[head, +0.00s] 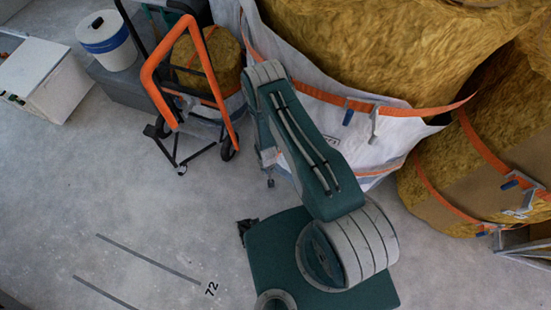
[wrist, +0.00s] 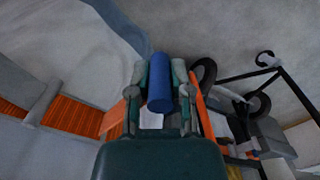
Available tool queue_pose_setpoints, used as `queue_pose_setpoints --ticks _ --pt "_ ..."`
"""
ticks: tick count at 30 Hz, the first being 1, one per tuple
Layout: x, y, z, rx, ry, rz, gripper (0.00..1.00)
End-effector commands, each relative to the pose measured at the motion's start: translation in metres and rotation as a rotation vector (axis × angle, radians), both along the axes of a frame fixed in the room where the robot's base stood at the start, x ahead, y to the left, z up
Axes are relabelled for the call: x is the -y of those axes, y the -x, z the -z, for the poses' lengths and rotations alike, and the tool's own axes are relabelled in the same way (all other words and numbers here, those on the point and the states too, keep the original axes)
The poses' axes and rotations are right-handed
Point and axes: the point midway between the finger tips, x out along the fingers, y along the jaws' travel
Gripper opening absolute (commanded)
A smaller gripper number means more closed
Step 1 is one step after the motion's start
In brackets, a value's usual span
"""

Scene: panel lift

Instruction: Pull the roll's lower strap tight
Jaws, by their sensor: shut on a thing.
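The big golden roll (head: 360,45) stands in a white wrap (head: 310,80) at top centre of the head view. An orange upper strap (head: 420,110) crosses it, and a lower orange strap (head: 380,171) shows in part near the wrap's bottom. In the wrist view, my gripper (wrist: 159,85) is shut on a blue cylindrical grip (wrist: 160,72). An orange strap (wrist: 75,115) runs beside it, with a grey metal buckle (wrist: 42,103) at left. In the head view my arm hides the gripper and the blue grip.
An orange-framed trolley (head: 165,60) carrying a smaller roll stands left of my arm; its wheel (wrist: 203,75) is close in the wrist view. Another strapped roll (head: 500,145) stands at right. A white bucket (head: 106,40) and a white box (head: 45,78) are at upper left. The floor (head: 80,190) at left is clear.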

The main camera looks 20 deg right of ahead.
Motion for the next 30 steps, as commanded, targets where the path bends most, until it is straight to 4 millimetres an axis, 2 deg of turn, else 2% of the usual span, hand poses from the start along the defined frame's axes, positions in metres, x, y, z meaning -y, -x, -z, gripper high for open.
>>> queue_pose_setpoints --ticks 1,6,16,17,18,19,30 --pt "-0.01 0.011 0.001 -0.009 0.002 -0.009 0.0" --pt "-0.025 0.025 0.001 -0.009 0.002 -0.006 0.0" --pt "-0.027 0.028 0.001 -0.01 0.002 -0.006 0.0" --pt "-0.027 0.028 0.001 -0.01 0.002 -0.006 0.31" --pt "-0.027 0.028 0.001 -0.01 0.002 -0.006 0.49" --pt "-0.027 0.028 0.001 -0.01 0.002 -0.005 0.61" --pt "-0.026 0.025 -0.001 -0.005 0.001 -0.002 0.61"
